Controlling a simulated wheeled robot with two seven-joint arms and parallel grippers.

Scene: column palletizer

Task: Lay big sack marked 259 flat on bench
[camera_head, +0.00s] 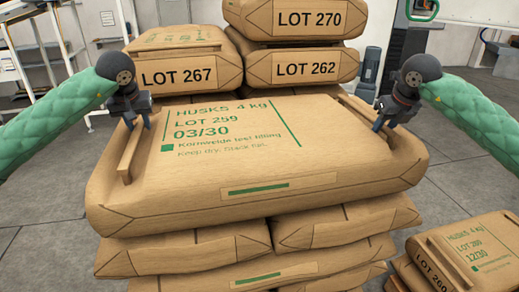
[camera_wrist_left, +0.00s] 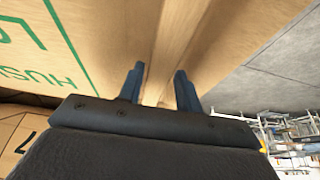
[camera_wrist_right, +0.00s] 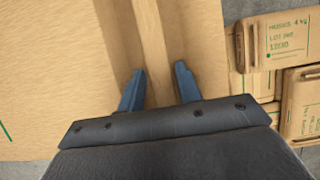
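The big sack marked LOT 259 (camera_head: 235,165) is a brown paper sack with green print, lying flat on top of the near stack. It has a raised strip handle along its left side (camera_head: 131,152) and another along its right side (camera_head: 362,122). My left gripper (camera_head: 138,123) is at the left handle, its fingers open on either side of the strip; the left wrist view shows this too (camera_wrist_left: 160,88). My right gripper (camera_head: 388,124) straddles the right handle in the same way, with open fingers (camera_wrist_right: 158,88) in the right wrist view. I cannot pick out the bench for certain.
Sacks LOT 267 (camera_head: 178,73), LOT 262 (camera_head: 306,69) and LOT 270 (camera_head: 296,18) are stacked close behind. Several sacks (camera_head: 345,222) lie beneath the big one. Another low stack with sack LOT 260 (camera_head: 462,258) is at the lower right. Open floor (camera_head: 38,240) shows at left.

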